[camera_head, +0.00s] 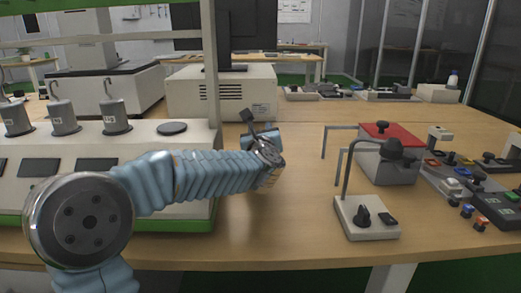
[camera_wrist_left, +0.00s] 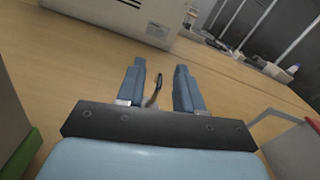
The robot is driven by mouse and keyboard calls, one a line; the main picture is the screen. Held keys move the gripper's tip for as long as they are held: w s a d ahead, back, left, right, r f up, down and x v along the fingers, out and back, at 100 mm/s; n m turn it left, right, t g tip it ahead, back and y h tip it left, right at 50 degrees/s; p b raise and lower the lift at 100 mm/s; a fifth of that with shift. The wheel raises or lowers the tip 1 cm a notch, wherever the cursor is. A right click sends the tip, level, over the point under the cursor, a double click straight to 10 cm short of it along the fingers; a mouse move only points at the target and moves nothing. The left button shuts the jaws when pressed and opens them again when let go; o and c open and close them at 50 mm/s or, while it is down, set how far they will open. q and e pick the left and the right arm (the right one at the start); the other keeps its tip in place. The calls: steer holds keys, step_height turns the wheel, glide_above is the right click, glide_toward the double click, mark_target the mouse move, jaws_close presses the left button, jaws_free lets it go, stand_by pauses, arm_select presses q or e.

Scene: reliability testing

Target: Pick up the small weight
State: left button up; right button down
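Three grey hooked weights, a left one (camera_head: 17,118), a middle one (camera_head: 63,118) and a right one (camera_head: 114,116), stand upright on the pale console (camera_head: 150,133) at the left in the head view. My left gripper (camera_head: 258,122) is right of the console, over the wooden table. In the left wrist view its two blue fingers (camera_wrist_left: 160,88) are apart. A thin dark hook-shaped piece (camera_wrist_left: 155,92) shows between them, nearer the left finger. Its lower part is hidden by the gripper body, and I cannot tell whether a finger touches it. My right gripper is not in view.
A beige box (camera_head: 222,92) stands behind the gripper. At the right are a white stand with a bent rod (camera_head: 366,218), a red-topped grey box (camera_head: 385,153) and several switch blocks (camera_head: 470,180). The table (camera_head: 290,195) between gripper and stand is clear.

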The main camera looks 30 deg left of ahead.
arm_select(q)
steer(key=shift+w+a, duration=0.3)
steer(key=shift+w, duration=0.2)
jaws_close()
stand_by(1.1)
